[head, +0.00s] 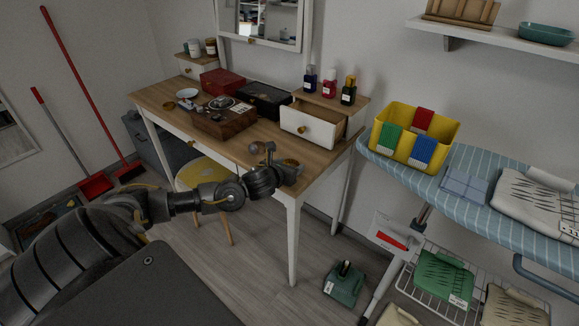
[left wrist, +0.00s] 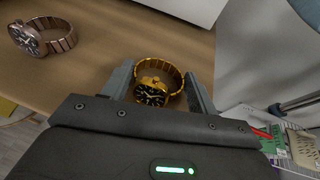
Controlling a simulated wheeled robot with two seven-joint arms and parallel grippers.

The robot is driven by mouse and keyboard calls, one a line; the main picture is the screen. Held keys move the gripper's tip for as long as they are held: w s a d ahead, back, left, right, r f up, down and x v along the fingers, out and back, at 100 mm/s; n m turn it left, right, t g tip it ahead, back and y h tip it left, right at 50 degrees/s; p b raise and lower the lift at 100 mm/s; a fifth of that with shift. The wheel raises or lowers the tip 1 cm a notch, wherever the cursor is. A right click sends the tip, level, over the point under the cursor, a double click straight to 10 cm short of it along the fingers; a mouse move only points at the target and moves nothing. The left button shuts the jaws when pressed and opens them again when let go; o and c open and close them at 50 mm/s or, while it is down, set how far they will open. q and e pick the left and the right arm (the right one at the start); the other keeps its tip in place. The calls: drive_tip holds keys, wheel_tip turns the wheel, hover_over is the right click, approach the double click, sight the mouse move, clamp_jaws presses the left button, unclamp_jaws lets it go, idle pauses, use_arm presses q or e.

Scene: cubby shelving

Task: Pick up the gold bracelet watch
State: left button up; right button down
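The gold bracelet watch (left wrist: 158,67) with a dark dial lies on the wooden tabletop near its edge, between the two fingers of my left gripper (left wrist: 160,88). The fingers are spread, one on each side of the band; I cannot tell whether either touches it. In the head view, my left gripper (head: 288,178) is at the front right corner of the table, and the gold watch (head: 291,162) is partly hidden beside it. A second, silver-brown watch (left wrist: 42,37) lies to the left, outside the fingers. My right gripper is not in view.
The wooden table (head: 165,98) holds a brown watch box (head: 222,120), a red box (head: 222,80) and a black box (head: 264,98). An open white drawer (head: 308,127) stands behind the gripper. An ironing board (head: 520,225) with a yellow bin (head: 440,128) is at right.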

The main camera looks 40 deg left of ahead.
use_arm(q)
drive_tip(key=c, duration=0.6)
drive_tip(key=shift+o, duration=0.2)
drive_tip(key=shift+r, duration=0.2)
